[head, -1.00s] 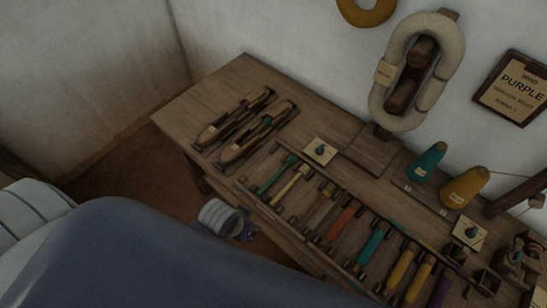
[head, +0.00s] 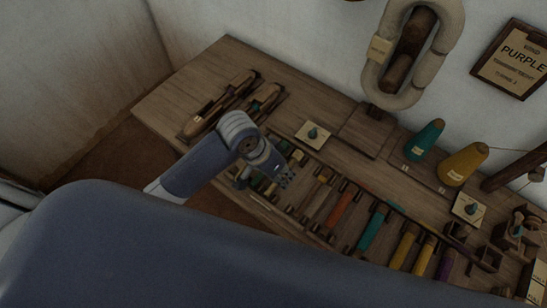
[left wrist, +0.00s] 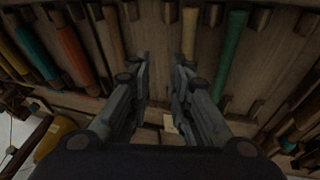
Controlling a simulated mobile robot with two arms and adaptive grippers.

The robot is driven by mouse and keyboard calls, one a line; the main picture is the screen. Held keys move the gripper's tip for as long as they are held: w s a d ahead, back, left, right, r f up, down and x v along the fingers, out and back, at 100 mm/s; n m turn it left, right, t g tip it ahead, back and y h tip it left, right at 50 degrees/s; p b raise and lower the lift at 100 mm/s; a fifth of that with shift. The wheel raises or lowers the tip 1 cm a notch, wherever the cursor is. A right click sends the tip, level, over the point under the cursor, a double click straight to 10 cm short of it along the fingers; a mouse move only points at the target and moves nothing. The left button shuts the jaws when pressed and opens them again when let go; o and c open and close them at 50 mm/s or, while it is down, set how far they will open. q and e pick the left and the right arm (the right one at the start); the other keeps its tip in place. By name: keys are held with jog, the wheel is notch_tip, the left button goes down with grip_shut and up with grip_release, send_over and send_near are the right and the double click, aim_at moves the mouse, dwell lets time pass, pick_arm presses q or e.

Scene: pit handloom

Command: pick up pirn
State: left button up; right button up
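My left gripper (head: 265,180) is over the rack of pirns on the wooden table, covering part of the green and cream pirns in the head view. In the left wrist view its two fingers (left wrist: 162,65) are apart with nothing held between them. There, the cream pirn (left wrist: 190,28) lies just right of the gap and the green pirn (left wrist: 232,50) further right. An orange pirn (left wrist: 75,55) and a teal pirn (left wrist: 38,50) lie to the left. In the head view the orange (head: 340,207), teal (head: 372,228), yellow (head: 404,244) and purple (head: 445,265) pirns lie in a row. My right gripper is not in view.
Two wooden shuttles (head: 217,105) lie left at the back of the table. A card (head: 312,134), teal cone (head: 424,138) and yellow cone (head: 463,164) stand behind the rack. A PURPLE sign (head: 513,62) hangs on the wall. The table's left end (head: 170,100) is bare.

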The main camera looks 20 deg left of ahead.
pick_arm(q)
jog(key=w+a+r+g+y, duration=0.25)
jog(key=w+a+r, duration=0.25)
jog(key=w+a, duration=0.25)
jog(key=shift+n+h, duration=0.25)
jog(key=shift+n, duration=0.25)
jog(key=f, duration=0.3)
jog(key=d+f, duration=0.1)
jog(key=f, duration=0.2)
jog(key=d+f, duration=0.1)
jog(key=f, duration=0.3)
jog(key=shift+s+d+f+b, duration=0.1)
jog(key=shift+s+d+b, duration=0.05)
jog(key=shift+s+b, duration=0.25)
grip_shut()
